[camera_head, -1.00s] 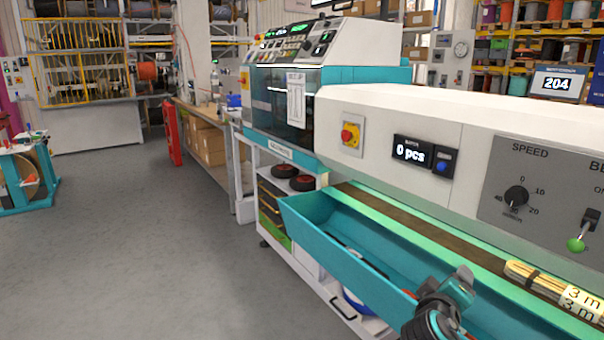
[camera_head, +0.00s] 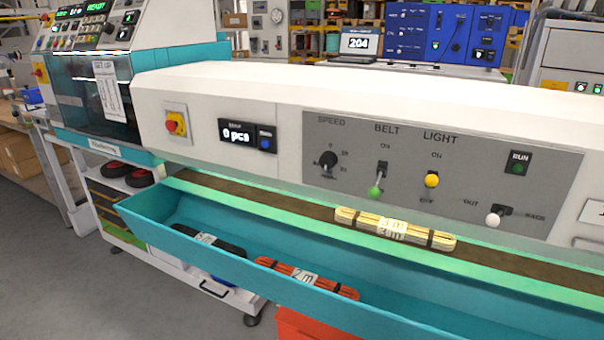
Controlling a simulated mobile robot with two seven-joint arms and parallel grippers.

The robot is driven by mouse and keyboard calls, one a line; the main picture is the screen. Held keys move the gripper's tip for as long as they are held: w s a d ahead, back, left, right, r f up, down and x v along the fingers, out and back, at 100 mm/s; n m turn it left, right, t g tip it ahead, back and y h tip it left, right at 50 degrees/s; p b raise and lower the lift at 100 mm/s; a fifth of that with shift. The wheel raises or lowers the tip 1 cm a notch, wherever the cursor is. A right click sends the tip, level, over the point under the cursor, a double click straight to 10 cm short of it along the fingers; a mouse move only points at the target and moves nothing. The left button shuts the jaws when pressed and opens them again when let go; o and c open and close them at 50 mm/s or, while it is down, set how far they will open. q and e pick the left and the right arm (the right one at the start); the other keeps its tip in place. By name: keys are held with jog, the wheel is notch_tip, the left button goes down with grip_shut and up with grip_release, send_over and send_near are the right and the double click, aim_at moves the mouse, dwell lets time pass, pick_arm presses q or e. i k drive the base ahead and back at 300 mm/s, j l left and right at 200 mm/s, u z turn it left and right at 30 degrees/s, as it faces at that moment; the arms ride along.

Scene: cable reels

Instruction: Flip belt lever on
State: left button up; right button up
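The belt lever (camera_head: 376,183) is on the grey control panel (camera_head: 345,135) under the label BELT. Its green knob points down, away from the ON mark above it. The light lever (camera_head: 432,182) with a yellow knob is to its right, its knob nearer the ON mark. A cream cable bundle (camera_head: 395,229) tagged 3 m lies on the brown belt (camera_head: 270,204) below the panel. Neither of my grippers is in view.
A teal trough (camera_head: 160,229) along the belt's front holds a black bundle (camera_head: 210,241) and a red bundle (camera_head: 305,278). A speed dial (camera_head: 328,160), a white-knobbed lever (camera_head: 494,218) and a red stop button (camera_head: 175,123) are also on the machine. Floor is open at lower left.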

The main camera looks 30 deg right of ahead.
aim_at(374, 193)
jog(key=z, duration=1.35)
